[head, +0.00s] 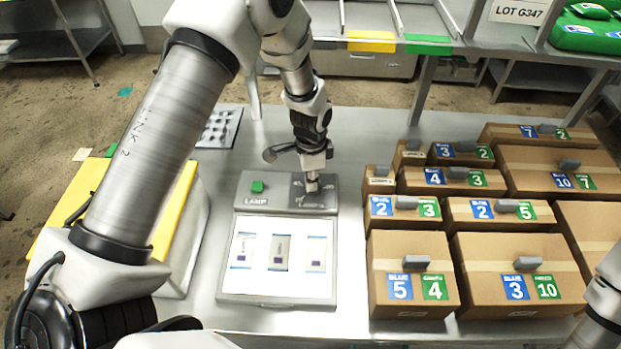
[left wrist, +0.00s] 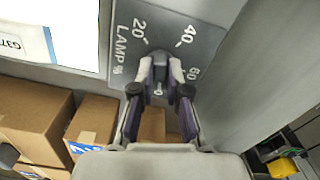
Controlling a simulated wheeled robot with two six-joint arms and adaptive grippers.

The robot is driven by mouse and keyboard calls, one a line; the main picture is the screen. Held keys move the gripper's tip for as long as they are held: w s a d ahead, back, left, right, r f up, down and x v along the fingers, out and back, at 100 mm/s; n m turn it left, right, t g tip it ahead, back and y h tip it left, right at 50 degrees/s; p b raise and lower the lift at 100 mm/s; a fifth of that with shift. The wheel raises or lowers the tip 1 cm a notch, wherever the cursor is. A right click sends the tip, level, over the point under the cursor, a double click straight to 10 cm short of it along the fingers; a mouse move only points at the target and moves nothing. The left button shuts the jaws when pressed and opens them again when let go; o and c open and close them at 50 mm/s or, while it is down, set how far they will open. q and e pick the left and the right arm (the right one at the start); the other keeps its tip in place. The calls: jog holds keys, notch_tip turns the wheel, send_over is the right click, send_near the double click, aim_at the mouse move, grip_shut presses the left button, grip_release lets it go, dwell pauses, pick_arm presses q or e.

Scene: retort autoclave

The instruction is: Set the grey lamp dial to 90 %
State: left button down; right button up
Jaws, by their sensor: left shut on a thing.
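The lamp box (head: 243,203) stands on the steel table, with a green button (head: 257,187) and the word LAMP at its back left. The dial plate (head: 325,200) is at its back right; it also shows in the left wrist view (left wrist: 200,40), with LAMP %, 20, 40 and 60 readable. My left gripper (head: 312,182) points down over this plate. In the left wrist view its fingers (left wrist: 160,70) are shut on the small grey lamp dial (left wrist: 159,87). The fingers hide most of the dial, and I cannot read its setting. My right gripper is out of view.
Several cardboard boxes (head: 413,272) with blue and green number labels stand right of the lamp box. Three pouches (head: 281,252) lie on its bright panel. A dark tray with small pieces (head: 220,128) lies behind left. A shelf rises at the back.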

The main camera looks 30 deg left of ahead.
pick_arm(q)
jog(key=shift+s+f, duration=0.15)
jog(key=shift+s, duration=0.05)
jog(key=c, duration=1.4)
grip_release()
jog(key=shift+o, duration=1.2)
jog(key=shift+w, duration=0.1)
jog(key=shift+w+d, duration=0.1)
notch_tip(320, 180, up, 12)
jog(key=shift+w, duration=0.1)
